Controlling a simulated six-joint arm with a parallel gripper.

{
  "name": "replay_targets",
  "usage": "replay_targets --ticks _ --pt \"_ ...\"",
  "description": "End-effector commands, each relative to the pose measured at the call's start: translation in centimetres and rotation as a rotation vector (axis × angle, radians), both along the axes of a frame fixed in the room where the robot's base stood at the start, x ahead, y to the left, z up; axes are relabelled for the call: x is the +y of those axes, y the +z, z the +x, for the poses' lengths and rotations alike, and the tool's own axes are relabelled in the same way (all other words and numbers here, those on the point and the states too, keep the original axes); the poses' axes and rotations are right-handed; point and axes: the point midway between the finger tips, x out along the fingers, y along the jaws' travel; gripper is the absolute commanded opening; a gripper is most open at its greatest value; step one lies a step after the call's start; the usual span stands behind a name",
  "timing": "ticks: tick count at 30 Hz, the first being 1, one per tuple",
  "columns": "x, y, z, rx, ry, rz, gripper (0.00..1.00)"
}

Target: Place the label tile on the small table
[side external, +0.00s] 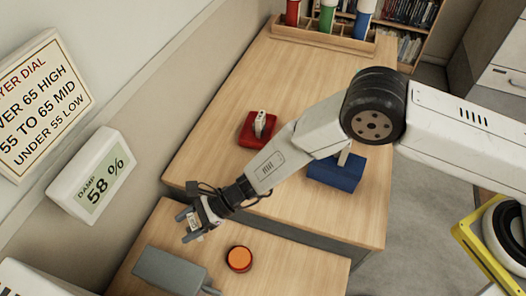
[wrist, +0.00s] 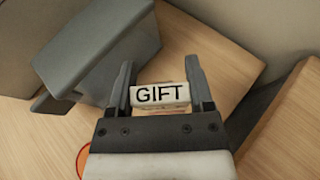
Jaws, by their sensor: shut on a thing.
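My gripper (side external: 187,227) is shut on the label tile, a small whitish block that reads "GIFT" in the wrist view (wrist: 160,95). The tile sits between the two dark fingers, lettering toward the wrist camera. In the side view the tile is small and partly hidden by the fingers. The small table (side external: 300,268) is the nearer light-wood top at the bottom. My gripper is over its left part; the exact height above the wood cannot be told. Bare wood also shows in the wrist view (wrist: 215,60).
On the small table are a grey device (side external: 168,270) and an orange button (side external: 239,259). The larger table (side external: 235,95) behind holds a red block (side external: 252,138) with a whitish piece, a blue block (side external: 338,174) and a rack (side external: 322,40). The wall is close on the left.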

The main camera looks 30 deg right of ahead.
Motion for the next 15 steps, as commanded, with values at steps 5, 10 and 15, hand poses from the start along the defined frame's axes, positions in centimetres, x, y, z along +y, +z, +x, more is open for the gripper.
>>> replay_targets --ticks 5,10,15 --pt "0.1 -0.2 0.1 0.000 0.000 0.000 0.07" --pt "0.3 -1.5 0.2 0.001 0.001 -0.001 0.07" --pt "0.3 -3.0 0.3 0.000 0.000 0.000 0.07"
